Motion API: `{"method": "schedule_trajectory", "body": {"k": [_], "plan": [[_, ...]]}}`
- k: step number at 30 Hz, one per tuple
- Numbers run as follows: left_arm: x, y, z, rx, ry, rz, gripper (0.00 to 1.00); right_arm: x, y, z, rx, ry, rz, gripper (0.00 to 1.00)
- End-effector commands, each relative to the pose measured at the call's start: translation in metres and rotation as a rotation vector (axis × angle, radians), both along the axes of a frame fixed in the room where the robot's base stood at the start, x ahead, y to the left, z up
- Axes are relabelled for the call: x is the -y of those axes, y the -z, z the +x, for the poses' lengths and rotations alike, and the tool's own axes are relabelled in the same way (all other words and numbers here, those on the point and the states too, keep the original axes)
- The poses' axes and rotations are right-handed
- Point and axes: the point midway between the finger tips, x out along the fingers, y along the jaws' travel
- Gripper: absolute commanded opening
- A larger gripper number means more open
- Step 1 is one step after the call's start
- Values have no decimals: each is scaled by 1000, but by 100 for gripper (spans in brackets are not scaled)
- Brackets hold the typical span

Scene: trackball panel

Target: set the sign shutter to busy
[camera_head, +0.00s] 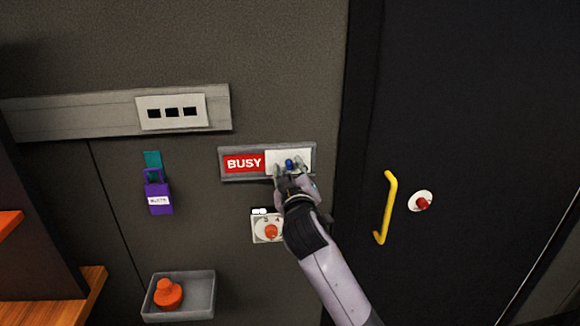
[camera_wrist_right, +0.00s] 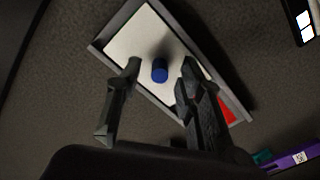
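The sign (camera_head: 268,178) is a grey frame on the wall. Its left half shows a red panel with BUSY (camera_head: 243,163), and a white shutter (camera_head: 305,157) covers its right half. A blue knob (camera_head: 290,163) stands out from the shutter; it also shows in the right wrist view (camera_wrist_right: 160,70). My right gripper (camera_head: 291,169) is at the shutter, its fingers open on either side of the knob. In the right wrist view the fingers (camera_wrist_right: 160,80) show a gap to the knob on both sides. My left gripper is not in view.
A panel with a red dial (camera_head: 270,231) is just below the sign, beside my right arm. A yellow door handle (camera_head: 386,207) and red knob (camera_head: 423,203) are at right. A purple padlock-like item (camera_head: 158,195) hangs at left, above a grey tray (camera_head: 200,297) holding an orange object (camera_head: 168,293).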

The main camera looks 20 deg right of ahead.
Motion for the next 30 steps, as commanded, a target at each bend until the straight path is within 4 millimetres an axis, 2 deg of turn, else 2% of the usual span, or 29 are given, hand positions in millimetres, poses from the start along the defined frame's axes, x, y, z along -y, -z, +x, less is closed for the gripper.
{"method": "schedule_trajectory", "body": {"k": [10, 26, 30], "plan": [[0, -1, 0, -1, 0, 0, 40, 1, 0, 4, 0, 0, 0, 35], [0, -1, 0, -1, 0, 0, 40, 1, 0, 3, 0, 0, 0, 0], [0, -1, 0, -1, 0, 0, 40, 1, 0, 3, -1, 0, 0, 0]]}}
